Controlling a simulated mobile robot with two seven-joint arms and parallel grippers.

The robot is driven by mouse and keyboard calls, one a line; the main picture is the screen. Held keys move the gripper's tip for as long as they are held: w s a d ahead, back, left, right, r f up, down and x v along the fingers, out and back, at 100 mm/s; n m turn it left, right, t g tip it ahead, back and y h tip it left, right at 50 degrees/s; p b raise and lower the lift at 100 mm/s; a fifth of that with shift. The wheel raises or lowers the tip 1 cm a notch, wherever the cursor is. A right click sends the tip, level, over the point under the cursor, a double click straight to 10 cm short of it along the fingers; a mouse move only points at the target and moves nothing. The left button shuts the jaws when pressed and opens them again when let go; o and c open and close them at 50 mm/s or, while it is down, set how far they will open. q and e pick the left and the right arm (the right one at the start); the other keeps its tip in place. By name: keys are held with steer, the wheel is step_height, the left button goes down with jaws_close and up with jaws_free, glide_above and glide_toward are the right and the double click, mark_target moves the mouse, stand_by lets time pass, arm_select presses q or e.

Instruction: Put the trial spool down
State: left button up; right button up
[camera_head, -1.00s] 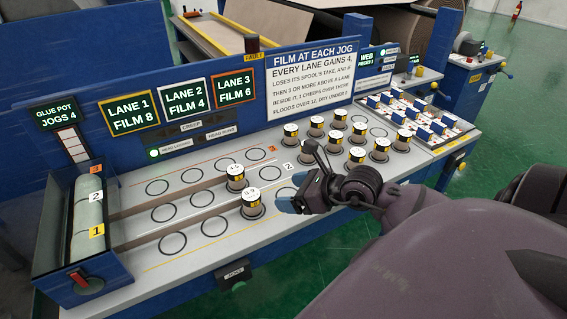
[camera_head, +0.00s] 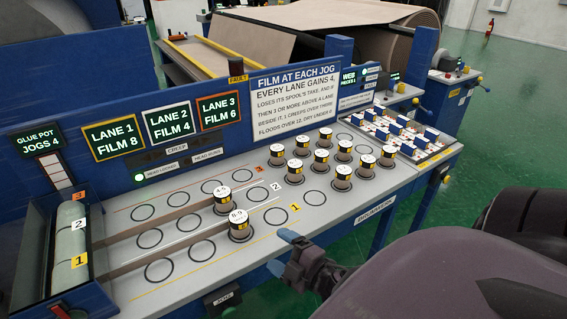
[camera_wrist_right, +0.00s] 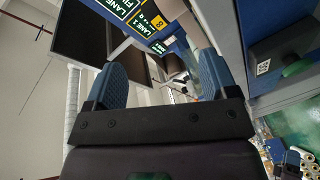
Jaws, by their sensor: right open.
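Two white-topped spools with yellow-and-black bands stand upright on the lane circles: one in lane 1 (camera_head: 239,226) and one in lane 2 (camera_head: 222,202). Which is the trial spool I cannot tell. The lane 1 spool's top seems to read 8-9; the lane 2 top seems to read 4-5. My right gripper (camera_head: 281,262) is in front of the bench's front edge, right of and nearer than the lane 1 spool, apart from it. In the right wrist view the gripper (camera_wrist_right: 162,75) is open, with nothing between its fingers. My left gripper is not in view.
Several similar spools (camera_head: 322,160) stand in rows at the right of the bench (camera_head: 330,209). Empty circles (camera_head: 315,198) lie among the lanes. A glue pot box (camera_head: 72,232) is at the left end. A tray of blue-and-white pieces (camera_head: 400,135) sits at back right.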

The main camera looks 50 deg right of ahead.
steer(key=s+a+f+m+g, duration=0.2)
steer(key=f+m, duration=0.4)
steer(key=s+a+f+m+g+h, duration=0.1)
steer(key=s+a+f+m+g, duration=0.2)
steer(key=f+m, duration=0.3)
steer(key=shift+s+a+f+g, duration=0.15)
steer(key=shift+s+g, duration=0.15)
steer(key=shift+s, duration=0.05)
stand_by(0.7)
